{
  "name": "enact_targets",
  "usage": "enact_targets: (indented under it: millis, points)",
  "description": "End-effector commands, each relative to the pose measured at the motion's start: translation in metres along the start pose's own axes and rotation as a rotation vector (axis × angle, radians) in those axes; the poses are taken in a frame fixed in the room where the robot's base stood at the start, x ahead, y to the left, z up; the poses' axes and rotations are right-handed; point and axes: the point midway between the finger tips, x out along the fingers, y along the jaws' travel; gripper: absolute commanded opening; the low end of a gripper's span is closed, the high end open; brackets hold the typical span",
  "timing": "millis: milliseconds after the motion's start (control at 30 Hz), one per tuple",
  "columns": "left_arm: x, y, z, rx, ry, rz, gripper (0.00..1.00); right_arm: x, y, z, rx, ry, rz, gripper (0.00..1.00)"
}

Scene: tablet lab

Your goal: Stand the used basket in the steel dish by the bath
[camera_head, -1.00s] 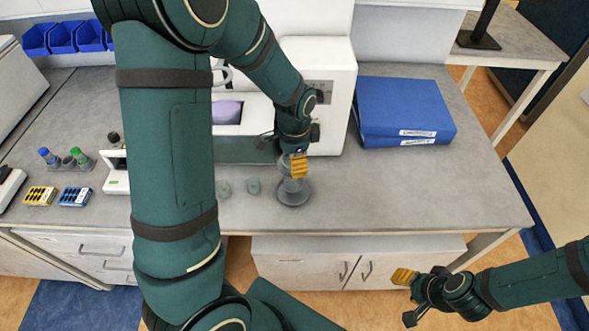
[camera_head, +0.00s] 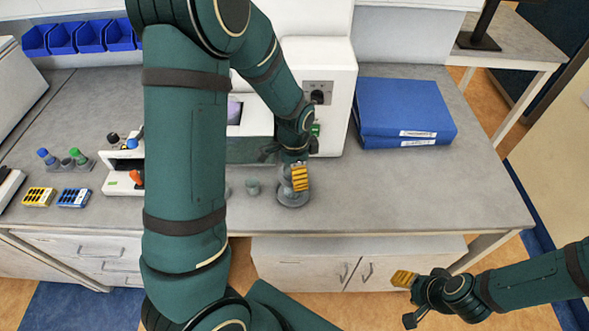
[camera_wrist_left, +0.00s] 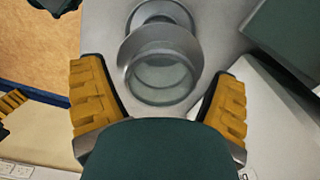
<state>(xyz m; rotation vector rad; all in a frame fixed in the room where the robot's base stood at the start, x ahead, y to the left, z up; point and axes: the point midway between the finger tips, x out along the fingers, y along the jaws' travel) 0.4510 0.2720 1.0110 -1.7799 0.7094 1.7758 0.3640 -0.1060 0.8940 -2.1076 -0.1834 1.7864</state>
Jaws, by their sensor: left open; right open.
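The used basket (camera_wrist_left: 163,75) is a grey, see-through round cup with a metal rim. In the left wrist view it stands between the two fingers of my left gripper (camera_wrist_left: 158,78), with a gap on each side. My left gripper (camera_head: 297,176) is open, low over the bench. The round steel dish (camera_head: 292,201) is under it, in front of the white machine, partly covered by the fingers. I cannot tell whether the basket rests fully in the dish. My right gripper (camera_head: 407,299) is open and empty, out in front of the bench.
The white machine (camera_head: 338,110) is close behind my left gripper. Blue binders (camera_head: 405,110) lie at the right. Yellow and blue racks (camera_head: 73,197) are at the far left. The front right of the bench (camera_head: 420,195) is clear.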

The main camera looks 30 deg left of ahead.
Motion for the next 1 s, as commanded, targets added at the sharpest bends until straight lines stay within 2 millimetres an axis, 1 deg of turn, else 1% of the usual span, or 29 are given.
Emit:
enact_targets:
  millis: [167, 267, 367, 600, 700, 833, 1000]
  points:
    - [-0.003, 0.000, 0.000, 0.000, 0.000, 0.000, 0.87, -0.003, -0.001, 0.000, 0.000, 0.000, 0.000, 0.47]
    - [-0.013, -0.001, -0.001, 0.000, 0.003, -0.003, 0.87, -0.005, -0.001, -0.001, 0.000, 0.000, -0.001, 0.47]
    - [-0.031, -0.001, -0.001, 0.000, 0.005, -0.003, 0.87, -0.006, -0.002, -0.001, 0.000, 0.000, -0.001, 0.47]
    - [-0.082, -0.001, -0.001, -0.001, 0.004, -0.003, 0.87, -0.011, -0.004, -0.001, 0.000, 0.000, -0.002, 0.47]
    - [-0.099, 0.000, -0.001, 0.000, 0.005, -0.003, 0.87, -0.012, -0.004, -0.001, 0.000, 0.000, -0.002, 0.47]
    - [-0.115, 0.000, -0.001, 0.000, 0.002, -0.001, 0.87, -0.013, -0.004, -0.002, 0.000, 0.000, -0.002, 0.47]
    - [-0.123, 0.000, 0.000, 0.000, 0.000, 0.000, 0.87, -0.014, -0.004, -0.002, 0.000, 0.000, -0.003, 0.47]
